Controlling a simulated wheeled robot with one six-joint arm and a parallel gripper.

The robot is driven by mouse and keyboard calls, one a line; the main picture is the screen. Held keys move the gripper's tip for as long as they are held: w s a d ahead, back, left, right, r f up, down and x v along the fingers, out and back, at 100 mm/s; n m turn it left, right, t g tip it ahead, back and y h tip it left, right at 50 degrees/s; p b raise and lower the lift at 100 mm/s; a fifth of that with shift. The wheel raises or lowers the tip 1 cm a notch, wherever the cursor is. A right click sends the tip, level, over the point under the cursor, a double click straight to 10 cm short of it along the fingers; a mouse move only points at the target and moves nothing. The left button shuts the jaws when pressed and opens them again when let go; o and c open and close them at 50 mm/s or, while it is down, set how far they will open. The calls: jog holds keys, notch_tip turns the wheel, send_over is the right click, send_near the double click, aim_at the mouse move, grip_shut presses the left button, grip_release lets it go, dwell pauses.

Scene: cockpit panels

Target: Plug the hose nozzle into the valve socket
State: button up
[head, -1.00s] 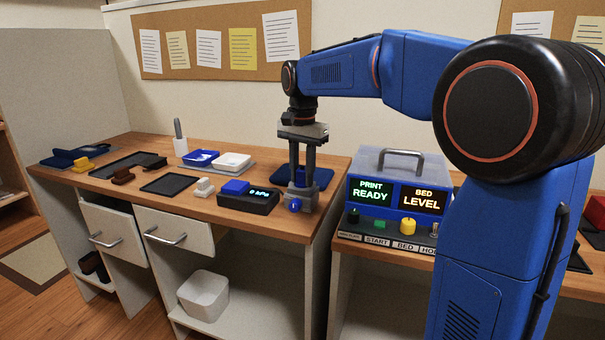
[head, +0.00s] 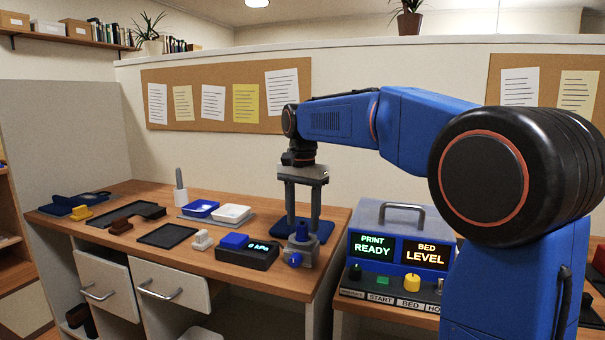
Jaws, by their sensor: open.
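The grey valve block (head: 299,248) with a blue round knob (head: 294,260) on its front stands near the right front of the left table. A blue upright piece, which looks like the hose nozzle (head: 302,230), stands at the top of the valve block. I cannot tell how deep it sits in the socket. My gripper (head: 302,212) points straight down over the valve block. Its two fingers are apart, one on each side above the blue piece, with a gap between them. No hose can be made out.
The printer panel (head: 401,255) with lit screens stands to the right. White and blue dishes, dark trays and small blocks lie farther left.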

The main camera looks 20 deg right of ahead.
aim_at(302, 225)
notch_tip(302, 225, up, 14)
jog(key=shift+r, duration=0.15)
jog(key=shift+s, duration=0.1)
dwell(0.4)
